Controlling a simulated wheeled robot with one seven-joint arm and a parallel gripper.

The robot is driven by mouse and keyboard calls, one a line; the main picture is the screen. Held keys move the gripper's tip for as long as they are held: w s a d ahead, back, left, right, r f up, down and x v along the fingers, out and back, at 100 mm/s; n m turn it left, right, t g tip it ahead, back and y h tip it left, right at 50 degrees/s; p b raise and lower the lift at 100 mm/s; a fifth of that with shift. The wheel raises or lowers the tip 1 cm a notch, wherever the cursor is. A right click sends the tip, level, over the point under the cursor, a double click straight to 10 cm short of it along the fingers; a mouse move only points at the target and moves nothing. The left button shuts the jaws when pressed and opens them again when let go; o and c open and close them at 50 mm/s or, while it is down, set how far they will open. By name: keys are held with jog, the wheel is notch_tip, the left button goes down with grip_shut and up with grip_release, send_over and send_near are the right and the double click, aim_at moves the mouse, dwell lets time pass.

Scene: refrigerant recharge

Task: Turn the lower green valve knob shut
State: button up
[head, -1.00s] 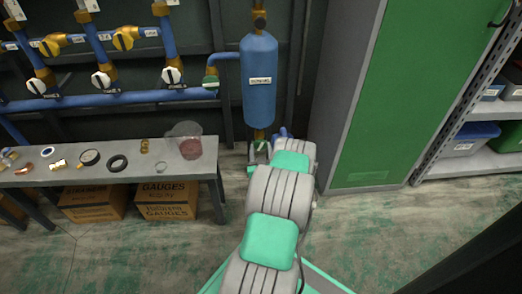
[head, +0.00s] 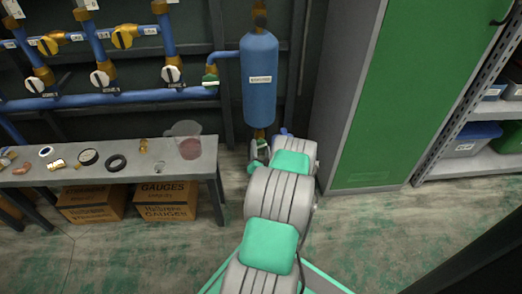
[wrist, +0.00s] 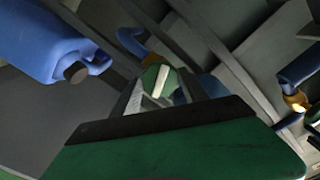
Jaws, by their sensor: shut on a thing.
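The blue cylinder (head: 260,85) stands upright against the back wall, with a brass fitting below it. The lower green valve knob shows in the wrist view (wrist: 151,76) with a white bar across its face. My gripper (head: 258,153) is at this knob under the cylinder, and its jaws are shut on it. It also shows in the wrist view (wrist: 158,87). In the head view the knob is mostly hidden by my gripper and arm. The upper green valve knob (head: 210,80) is at the end of the blue pipe, left of the cylinder.
A grey bench (head: 205,165) on the left bears a clear beaker (head: 187,140) and several small fittings. Cardboard boxes (head: 166,202) sit under it. A green cabinet (head: 410,90) stands close on the right, with shelving (head: 480,165) beyond. The floor between bench and cabinet is otherwise clear.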

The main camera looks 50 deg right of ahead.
jog(key=shift+r, duration=0.15)
jog(key=m, duration=0.4)
jog(key=o, duration=1.5)
jog(key=shift+c, duration=0.2)
jog(key=shift+s+a+b, duration=0.1)
jog(key=shift+s+b, duration=0.05)
jog(key=shift+b, duration=0.2)
jog(key=b+v, duration=0.1)
jog(key=v, duration=0.5)
jog(key=shift+s+a, duration=0.2)
jog(key=shift+a, duration=0.1)
